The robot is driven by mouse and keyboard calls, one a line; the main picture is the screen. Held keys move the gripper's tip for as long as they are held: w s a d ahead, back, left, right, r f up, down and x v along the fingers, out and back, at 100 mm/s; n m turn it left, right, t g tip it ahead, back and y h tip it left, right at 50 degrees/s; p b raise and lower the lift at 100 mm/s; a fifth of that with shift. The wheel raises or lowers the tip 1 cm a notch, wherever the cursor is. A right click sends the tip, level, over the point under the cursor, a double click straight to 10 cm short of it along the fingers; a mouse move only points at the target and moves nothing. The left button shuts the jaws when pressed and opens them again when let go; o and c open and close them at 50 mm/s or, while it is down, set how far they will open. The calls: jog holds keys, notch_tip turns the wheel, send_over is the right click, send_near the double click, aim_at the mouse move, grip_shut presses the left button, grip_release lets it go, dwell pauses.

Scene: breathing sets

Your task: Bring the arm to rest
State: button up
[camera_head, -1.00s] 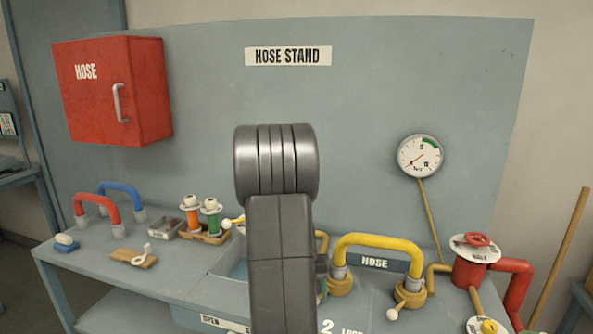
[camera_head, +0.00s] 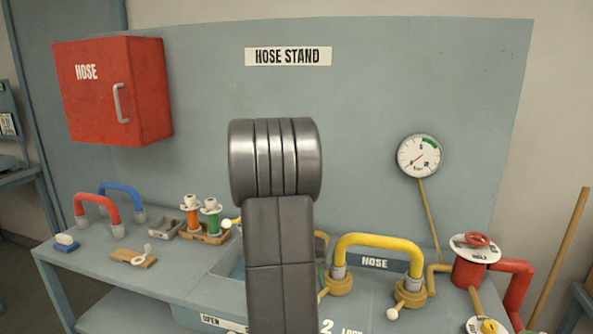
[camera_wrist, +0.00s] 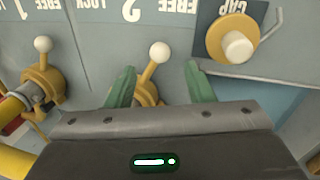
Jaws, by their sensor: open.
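My gripper (camera_wrist: 160,70) shows in the wrist view with its two green fingers apart. No object is held between them. A lever with a white knob (camera_wrist: 160,52) appears between the fingers in the picture, over a yellow fitting; I cannot tell how far it is from them. In the head view my arm stands upright in the middle and the gripper is hidden behind it. The arm covers part of the hose stand's bench (camera_head: 185,278).
A yellow hose (camera_head: 378,242) arches right of my arm. A red valve (camera_head: 470,266) stands farther right. Red (camera_head: 97,205) and blue (camera_head: 122,190) hoses stand at left. A yellow cap (camera_wrist: 230,38) shows in the wrist view. The red cabinet (camera_head: 140,90) hangs on the back panel.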

jog(key=f, duration=0.3)
jog(key=d+f, duration=0.1)
jog(key=f, duration=0.2)
jog(key=shift+s+d+f, duration=0.1)
jog(key=shift+s+d, duration=0.1)
jog(key=shift+s+d+n, duration=0.4)
jog(key=shift+d+n, duration=0.1)
jog(key=shift+n, duration=0.3)
